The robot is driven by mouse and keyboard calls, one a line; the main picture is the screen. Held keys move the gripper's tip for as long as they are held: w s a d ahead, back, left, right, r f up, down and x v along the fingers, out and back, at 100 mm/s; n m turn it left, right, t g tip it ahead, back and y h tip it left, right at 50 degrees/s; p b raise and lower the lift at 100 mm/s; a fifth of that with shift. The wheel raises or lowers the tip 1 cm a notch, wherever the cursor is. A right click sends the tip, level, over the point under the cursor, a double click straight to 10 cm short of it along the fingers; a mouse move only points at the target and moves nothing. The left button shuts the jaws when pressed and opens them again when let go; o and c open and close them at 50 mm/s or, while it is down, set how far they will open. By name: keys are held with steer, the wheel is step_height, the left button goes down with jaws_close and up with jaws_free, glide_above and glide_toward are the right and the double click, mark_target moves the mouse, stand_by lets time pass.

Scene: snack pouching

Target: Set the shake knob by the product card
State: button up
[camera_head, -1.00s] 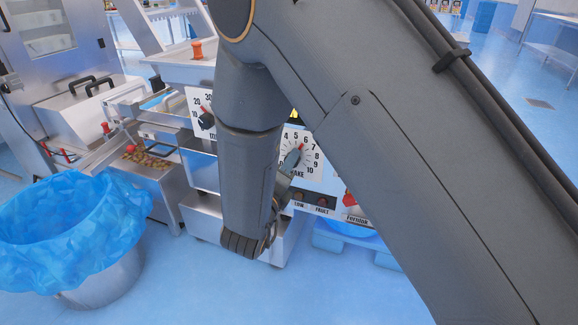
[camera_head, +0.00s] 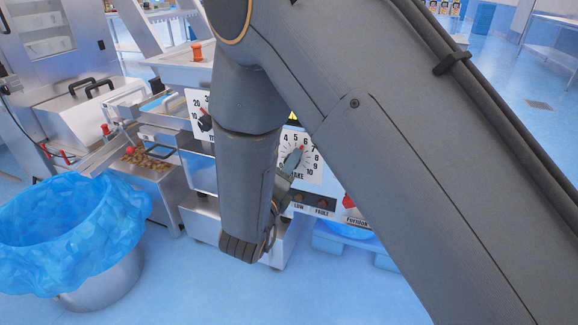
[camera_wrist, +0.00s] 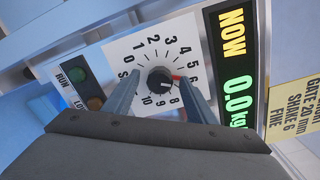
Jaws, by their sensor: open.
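The shake knob (camera_wrist: 158,83) is a black dial on a white numbered plate (camera_wrist: 122,52) in the wrist view. Its red pointer mark is turned right, close to the 6. My gripper (camera_wrist: 161,77) is open, with one finger on either side of the knob; I cannot tell whether either touches it. The yellow product card (camera_wrist: 292,108) is at the right edge, partly cut off, and reads "GATE 20 mm", "SHAKE 6", "FINE". In the head view the shake plate (camera_head: 312,170) is partly hidden behind my arm.
A green display (camera_wrist: 238,80) reads "NOW 0.0 kg" beside the dial. Run and other lamps (camera_wrist: 77,75) sit to its left. In the head view, another dial (camera_head: 204,123) is left of my arm, and a blue-lined bin (camera_head: 70,235) stands at lower left.

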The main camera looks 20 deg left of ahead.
steer(key=s, duration=0.7)
steer(key=shift+s+a, duration=0.15)
steer(key=shift+a, duration=0.05)
